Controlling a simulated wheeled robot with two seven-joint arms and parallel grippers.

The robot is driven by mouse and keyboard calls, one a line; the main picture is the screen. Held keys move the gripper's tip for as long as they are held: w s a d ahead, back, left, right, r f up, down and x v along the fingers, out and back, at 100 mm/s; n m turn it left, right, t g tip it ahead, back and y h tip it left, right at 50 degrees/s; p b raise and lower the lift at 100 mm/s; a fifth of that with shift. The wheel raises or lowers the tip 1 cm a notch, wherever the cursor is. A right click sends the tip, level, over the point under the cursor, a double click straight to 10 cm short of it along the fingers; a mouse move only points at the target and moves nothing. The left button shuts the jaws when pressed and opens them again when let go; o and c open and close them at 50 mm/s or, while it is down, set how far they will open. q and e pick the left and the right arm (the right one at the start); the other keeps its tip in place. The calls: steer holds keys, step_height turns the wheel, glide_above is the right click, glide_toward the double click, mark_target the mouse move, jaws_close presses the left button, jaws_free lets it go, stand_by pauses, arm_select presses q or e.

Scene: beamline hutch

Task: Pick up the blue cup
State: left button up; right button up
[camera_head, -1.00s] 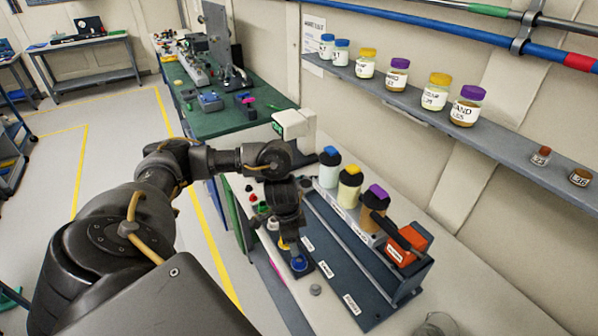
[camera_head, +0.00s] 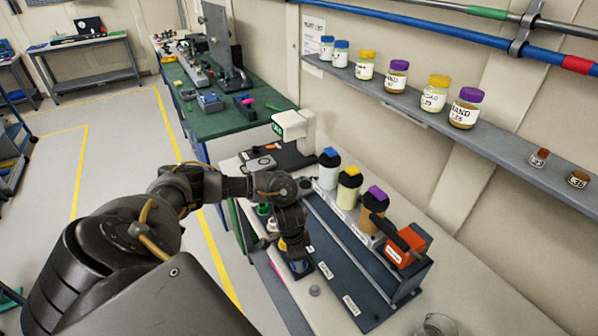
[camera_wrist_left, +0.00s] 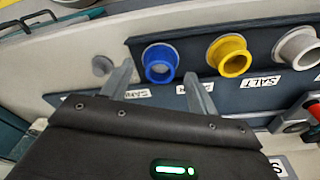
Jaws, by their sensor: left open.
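The blue cup (camera_wrist_left: 160,63) stands in the dark rack (camera_wrist_left: 185,105), at the end of a row of cups. My left gripper (camera_wrist_left: 159,70) is open and empty. In the left wrist view its fingers reach toward the blue cup, one on each side of it in the picture; I cannot tell whether they touch it. A yellow cup (camera_wrist_left: 229,56) sits just to the right. My right gripper is not in view.
A whitish cup (camera_wrist_left: 297,46) follows the yellow one. Bottles with blue, yellow (camera_head: 349,187) and purple (camera_head: 373,208) caps stand behind the rack, near an orange block (camera_head: 405,246).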

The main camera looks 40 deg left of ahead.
arm_select(q)
step_height(320, 180, down, 2)
steer(key=shift+w+f, duration=0.1)
steer(key=c, duration=0.9)
steer(key=shift+o, duration=0.2)
steer(key=shift+r+b, duration=0.3)
steer(key=shift+r, duration=0.25)
step_height(320, 180, up, 2)
steer(key=shift+a+r+b, duration=0.15)
steer(key=shift+r+b, duration=0.1)
steer(key=shift+b, duration=0.15)
steer(key=s+a+r+b, duration=0.4)
steer(key=s+a+r, duration=0.5)
steer(key=s, duration=0.1)
steer(key=shift+a+r+b, duration=0.25)
steer(key=shift+r+b, duration=0.05)
steer(key=shift+b, duration=0.1)
